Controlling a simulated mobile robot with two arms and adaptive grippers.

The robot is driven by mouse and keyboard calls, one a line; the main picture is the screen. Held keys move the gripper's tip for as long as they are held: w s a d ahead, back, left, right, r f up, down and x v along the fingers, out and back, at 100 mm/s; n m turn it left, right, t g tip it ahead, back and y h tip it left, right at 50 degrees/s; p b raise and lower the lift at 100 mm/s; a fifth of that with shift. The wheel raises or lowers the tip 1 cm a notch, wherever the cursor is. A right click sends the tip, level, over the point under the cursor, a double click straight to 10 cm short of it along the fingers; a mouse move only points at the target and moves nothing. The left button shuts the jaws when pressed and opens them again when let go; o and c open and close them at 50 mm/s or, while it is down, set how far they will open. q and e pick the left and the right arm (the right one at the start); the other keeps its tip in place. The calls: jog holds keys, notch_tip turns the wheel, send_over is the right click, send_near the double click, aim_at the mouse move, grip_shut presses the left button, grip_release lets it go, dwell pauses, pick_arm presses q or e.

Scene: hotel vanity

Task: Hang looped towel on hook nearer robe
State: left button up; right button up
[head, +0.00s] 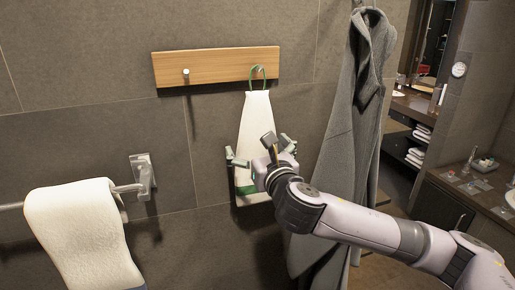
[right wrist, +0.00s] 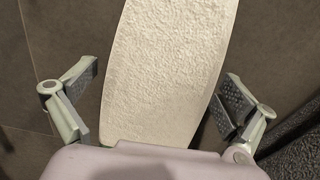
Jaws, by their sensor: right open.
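The looped towel (head: 255,115) is white with a green loop (head: 257,74) and a green band near its bottom edge. It hangs down the wall from the right hook (head: 260,69), the one nearer the grey robe (head: 350,150); the loop appears to be around this hook. The left hook (head: 186,74) is bare. My right gripper (head: 259,150) is open at the towel's lower half. In the right wrist view, the towel (right wrist: 165,70) lies between the spread fingers (right wrist: 160,88), with gaps on both sides. My left gripper is out of view.
A wooden board (head: 217,66) carries the hooks. Another white towel (head: 80,235) drapes over a metal bar (head: 128,187) at lower left. The robe hangs close to the right of my gripper. A vanity counter (head: 480,190) stands at far right.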

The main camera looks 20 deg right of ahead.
jog(key=s, duration=1.2)
jog(key=s+a+f+m+g, duration=0.1)
jog(key=s+f+m+g, duration=0.2)
jog(key=f+m, duration=0.65)
jog(key=s+f+m+g, duration=0.35)
jog(key=f+m, duration=0.45)
jog(key=f, duration=0.3)
jog(key=s+d+f+m+g, duration=0.2)
jog(key=s+f+m+g, duration=0.2)
jog(key=s+f+m, duration=0.55)
jog(key=s+d+f+m+g, duration=0.3)
jog(key=s+f+m+g, duration=0.1)
jog(key=s+f+m, duration=0.5)
notch_tip(320, 180, down, 26)
jog(key=n+g+b, duration=0.1)
jog(key=n+b, duration=0.1)
jog(key=b, duration=0.1)
jog(key=s+d+f+g+b, duration=0.1)
jog(key=s+d+f+b, duration=0.1)
jog(key=s+f, duration=1.6)
notch_tip(320, 180, down, 3)
jog(key=shift+s+d+r+h, duration=0.15)
jog(key=shift+s+d+h, duration=0.05)
jog(key=shift+d+h, duration=0.1)
